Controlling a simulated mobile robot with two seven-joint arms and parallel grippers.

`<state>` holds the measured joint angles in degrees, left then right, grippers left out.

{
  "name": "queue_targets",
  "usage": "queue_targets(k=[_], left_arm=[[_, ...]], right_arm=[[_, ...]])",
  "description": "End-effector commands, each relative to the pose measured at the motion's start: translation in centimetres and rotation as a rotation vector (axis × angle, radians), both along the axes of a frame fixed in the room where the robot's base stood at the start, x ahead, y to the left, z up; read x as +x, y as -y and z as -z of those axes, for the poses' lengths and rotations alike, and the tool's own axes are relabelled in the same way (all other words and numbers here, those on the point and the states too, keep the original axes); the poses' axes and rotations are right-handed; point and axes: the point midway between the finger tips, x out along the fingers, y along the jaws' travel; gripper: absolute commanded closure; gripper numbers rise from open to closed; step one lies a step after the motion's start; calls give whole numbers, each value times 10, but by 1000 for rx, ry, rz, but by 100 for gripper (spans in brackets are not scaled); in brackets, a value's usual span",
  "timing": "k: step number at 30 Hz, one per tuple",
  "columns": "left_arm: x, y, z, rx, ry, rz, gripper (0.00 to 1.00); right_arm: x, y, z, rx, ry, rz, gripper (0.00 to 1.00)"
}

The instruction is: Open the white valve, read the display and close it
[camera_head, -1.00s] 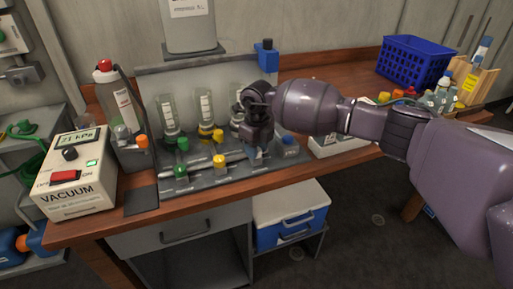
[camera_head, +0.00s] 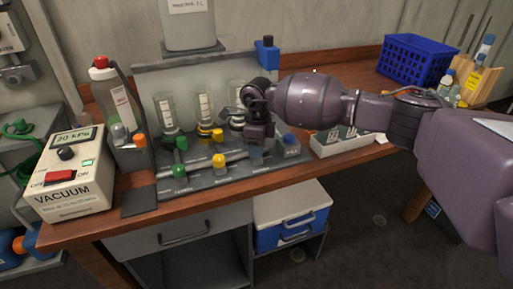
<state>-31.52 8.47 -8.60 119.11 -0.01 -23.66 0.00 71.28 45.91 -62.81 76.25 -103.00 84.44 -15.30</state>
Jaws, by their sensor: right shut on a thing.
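The manifold rack (camera_head: 205,172) stands on the wooden bench with several clear funnels. A green valve (camera_head: 180,143) and a yellow valve (camera_head: 218,160) show at its left and middle. My right gripper (camera_head: 257,138) points down at the right-hand station and is shut on what I take to be the white valve. The gripper hides that valve, so its handle angle cannot be seen. The display (camera_head: 73,137) on the white vacuum box (camera_head: 72,185) reads 20 kPa. My left gripper is not in view.
A wash bottle (camera_head: 115,97) with a red cap stands behind the vacuum box. A white tray (camera_head: 345,138) lies under my right forearm. A blue basket (camera_head: 416,60) and a wooden holder (camera_head: 480,82) stand at the back right. A blue-capped part (camera_head: 266,54) rises behind my gripper.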

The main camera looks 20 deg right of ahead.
Motion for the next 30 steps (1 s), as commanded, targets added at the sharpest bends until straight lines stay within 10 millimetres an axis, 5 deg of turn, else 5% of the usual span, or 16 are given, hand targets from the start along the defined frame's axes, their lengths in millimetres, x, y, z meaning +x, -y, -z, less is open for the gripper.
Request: queue_targets(k=[30], left_arm=[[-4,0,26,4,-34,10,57]], right_arm=[[2,0,2,1,-2,-909,88]])
